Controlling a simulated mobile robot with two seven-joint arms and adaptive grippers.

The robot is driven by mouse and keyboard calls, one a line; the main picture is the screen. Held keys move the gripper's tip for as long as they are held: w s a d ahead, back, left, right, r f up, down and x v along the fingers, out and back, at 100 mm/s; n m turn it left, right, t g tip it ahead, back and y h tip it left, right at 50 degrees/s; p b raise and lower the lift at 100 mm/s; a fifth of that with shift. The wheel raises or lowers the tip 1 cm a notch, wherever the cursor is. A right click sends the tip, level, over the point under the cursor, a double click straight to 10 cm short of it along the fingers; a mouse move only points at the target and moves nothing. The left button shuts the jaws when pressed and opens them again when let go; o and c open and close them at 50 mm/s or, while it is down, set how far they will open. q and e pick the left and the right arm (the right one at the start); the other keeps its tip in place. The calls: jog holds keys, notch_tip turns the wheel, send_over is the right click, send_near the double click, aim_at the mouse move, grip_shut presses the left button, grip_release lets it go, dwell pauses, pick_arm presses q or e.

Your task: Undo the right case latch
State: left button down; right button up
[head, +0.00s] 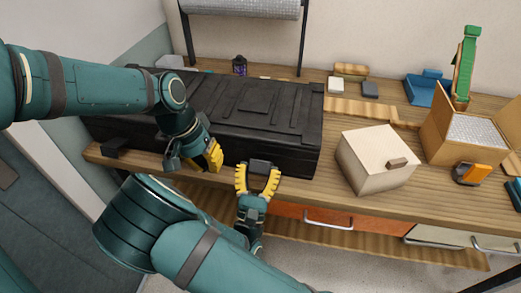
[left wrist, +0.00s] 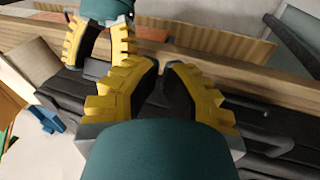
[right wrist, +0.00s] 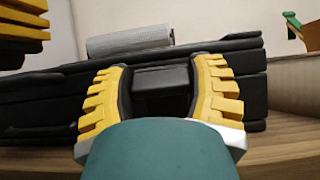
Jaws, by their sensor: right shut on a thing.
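The long black case (head: 262,105) lies closed along the workbench. Its right latch (head: 260,167) is a dark block on the front face. My right gripper (head: 258,178) is shut on this latch from the front, one yellow finger on each side; the latch (right wrist: 160,85) sits between the pads in the right wrist view. Another dark latch (head: 115,147) sticks out at the case's left front. My left gripper (head: 210,158) hangs in front of the case, left of the right one. Its fingertips (left wrist: 162,72) are close together in the left wrist view; any gap is unclear.
A pale box with a small handle (head: 376,160) stands right of the case. A silvery roll (head: 240,10) hangs behind. Drawers (head: 325,217) sit under the bench edge.

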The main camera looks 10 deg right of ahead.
aim_at(259, 161)
pick_arm(q)
jog(key=d+r+t+y, duration=0.2)
jog(key=d+r+t, duration=0.3)
jog(key=d+r, duration=0.45)
jog(key=shift+n, duration=0.4)
jog(key=x, duration=0.7)
jog(key=d+x, duration=0.1)
jog(key=x, duration=0.3)
jog(key=shift+s+d+f, duration=0.15)
jog(key=shift+s+f, duration=0.15)
jog(key=shift+f, duration=0.05)
jog(key=shift+s, duration=0.1)
jog(key=shift+s+a+f, duration=0.2)
jog(key=shift+s+f, duration=0.25)
jog(key=shift+f, duration=0.05)
jog(key=shift+s, duration=0.1)
pick_arm(e)
jog(key=o, duration=1.3)
pick_arm(q)
jog(key=shift+r, duration=0.1)
pick_arm(e)
jog(key=shift+o, duration=0.2)
